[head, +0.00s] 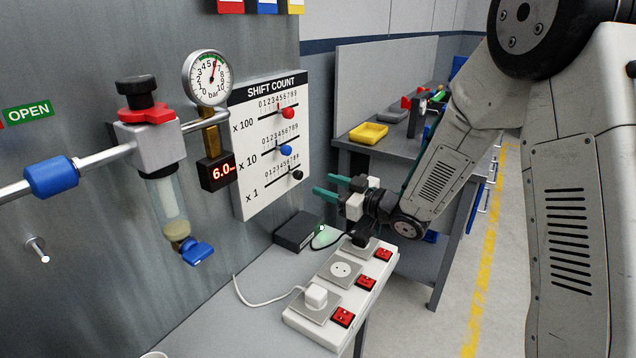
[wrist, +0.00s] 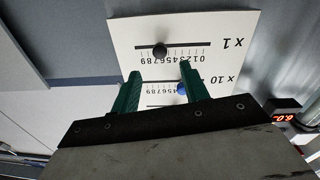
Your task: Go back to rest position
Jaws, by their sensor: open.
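My gripper (head: 328,187) is open, its two green fingers apart with nothing between them. In the head view it is in front of the lower right of the white shift count board (head: 246,190), above the power strip. In the wrist view my gripper (wrist: 158,80) points toward the board (wrist: 125,35), which appears upside down. The board has three sliders: a red knob (head: 288,113), a blue knob (head: 286,150) and a black knob (head: 297,175). The black knob (wrist: 159,50) shows beyond the fingers, and the blue knob (wrist: 182,89) is beside the right finger.
A white power strip (head: 299,329) with red switches and plugs lies on the ledge below my gripper. A dark box (head: 297,231) stands against the wall. A pipe with a gauge (head: 207,77) and valve is at left. A workbench (head: 372,147) with a yellow tray stands behind.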

